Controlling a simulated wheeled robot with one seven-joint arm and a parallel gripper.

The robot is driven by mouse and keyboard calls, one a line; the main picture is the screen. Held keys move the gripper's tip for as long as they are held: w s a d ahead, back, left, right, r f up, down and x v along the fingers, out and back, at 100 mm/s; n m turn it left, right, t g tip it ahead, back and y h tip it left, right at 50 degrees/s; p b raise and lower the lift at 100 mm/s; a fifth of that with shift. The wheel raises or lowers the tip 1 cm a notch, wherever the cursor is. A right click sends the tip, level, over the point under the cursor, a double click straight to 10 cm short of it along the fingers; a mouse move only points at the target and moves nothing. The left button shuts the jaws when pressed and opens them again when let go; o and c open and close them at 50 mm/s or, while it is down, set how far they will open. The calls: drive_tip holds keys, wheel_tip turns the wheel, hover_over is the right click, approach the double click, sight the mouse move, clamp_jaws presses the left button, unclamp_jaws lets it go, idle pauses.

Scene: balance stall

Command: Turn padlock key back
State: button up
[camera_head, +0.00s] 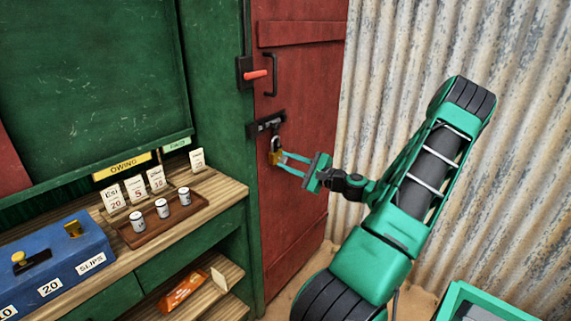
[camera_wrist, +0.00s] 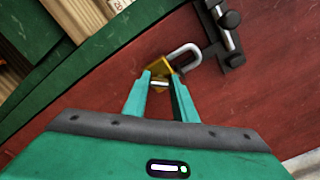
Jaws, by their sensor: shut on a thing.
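A brass padlock (camera_head: 275,157) with a silver shackle hangs from a dark hasp (camera_head: 265,124) on the red door (camera_head: 290,208). In the wrist view the padlock (camera_wrist: 160,67) shows just beyond my fingertips, its shackle (camera_wrist: 184,55) running up toward the hasp (camera_wrist: 228,40). My gripper (camera_head: 281,164) reaches in from the right and meets the padlock's lower end. In the wrist view my gripper (camera_wrist: 159,84) is shut on a small pale metal piece, likely the key (camera_wrist: 159,83), between its fingertips. The key is mostly hidden by the fingers.
A door latch with a red handle (camera_head: 256,75) sits above the hasp. At left, a wooden counter (camera_head: 222,192) holds a tray (camera_head: 135,238) with small cylinders, cards and a blue box (camera_head: 60,262). A corrugated wall (camera_head: 385,90) stands at right.

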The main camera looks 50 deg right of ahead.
drive_tip(key=shift+a+f+n, duration=0.1)
drive_tip(key=shift+f+n, duration=0.05)
drive_tip(key=shift+n, duration=1.9)
drive_tip(key=shift+a+f+n, duration=0.1)
drive_tip(key=shift+n, duration=1.95)
drive_tip(key=o, duration=1)
drive_tip(key=shift+o, duration=0.2)
drive_tip(key=shift+d, duration=0.1)
drive_tip(key=s, duration=1)
drive_tip(key=shift+s+d, duration=0.35)
drive_tip(key=shift+d, duration=0.05)
